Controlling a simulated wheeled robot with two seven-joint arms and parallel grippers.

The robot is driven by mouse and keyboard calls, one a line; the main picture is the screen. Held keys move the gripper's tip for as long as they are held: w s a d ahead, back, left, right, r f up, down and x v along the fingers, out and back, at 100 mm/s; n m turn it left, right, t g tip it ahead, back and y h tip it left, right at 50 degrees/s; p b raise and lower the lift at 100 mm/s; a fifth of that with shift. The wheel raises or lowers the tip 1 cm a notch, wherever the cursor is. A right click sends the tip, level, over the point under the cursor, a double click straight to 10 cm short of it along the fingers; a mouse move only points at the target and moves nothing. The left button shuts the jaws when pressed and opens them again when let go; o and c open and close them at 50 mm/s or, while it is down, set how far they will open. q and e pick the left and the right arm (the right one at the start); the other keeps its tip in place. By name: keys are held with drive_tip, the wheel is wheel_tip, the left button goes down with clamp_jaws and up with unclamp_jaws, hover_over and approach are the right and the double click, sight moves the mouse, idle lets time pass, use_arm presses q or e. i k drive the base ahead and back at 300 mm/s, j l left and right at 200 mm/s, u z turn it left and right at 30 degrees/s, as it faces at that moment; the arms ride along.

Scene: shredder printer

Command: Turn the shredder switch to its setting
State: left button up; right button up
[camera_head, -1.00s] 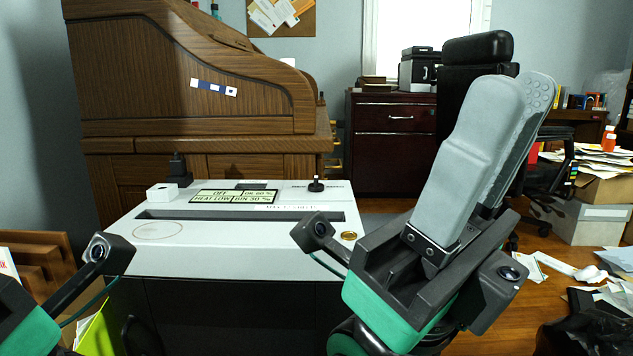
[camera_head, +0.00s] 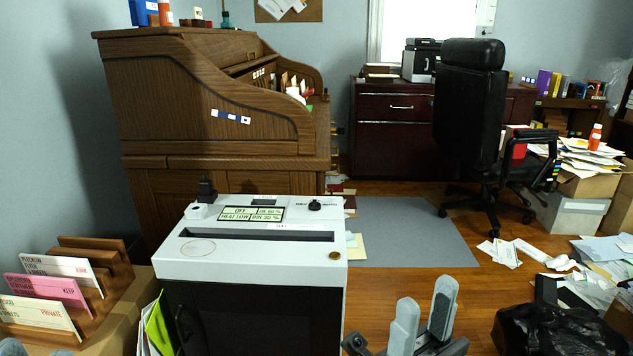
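The shredder (camera_head: 256,262) stands in the middle of the head view, with a white top and a dark front. A small black knob switch (camera_head: 315,205) sits at the right back of its top. A display panel (camera_head: 250,213) near the back reads OFF, HEAT LOW and BIN 30 %. My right gripper (camera_head: 424,318) is at the bottom edge, right of the shredder and apart from it. Its two grey fingers point up with a gap between them, and nothing is between them. My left gripper is not clearly in view; only a grey tip shows at the bottom left corner.
A wooden rolltop desk (camera_head: 215,105) stands behind the shredder. A letter rack (camera_head: 100,262) with labelled folders is at left. A black office chair (camera_head: 472,130) stands at back right. Papers and a black bag (camera_head: 552,330) lie on the right floor. Bare floor (camera_head: 400,282) lies right of the shredder.

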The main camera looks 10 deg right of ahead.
sight(314, 206)
drive_tip(key=i+j+z, duration=0.15)
drive_tip(key=i+z, duration=0.3)
drive_tip(key=z, duration=1.1)
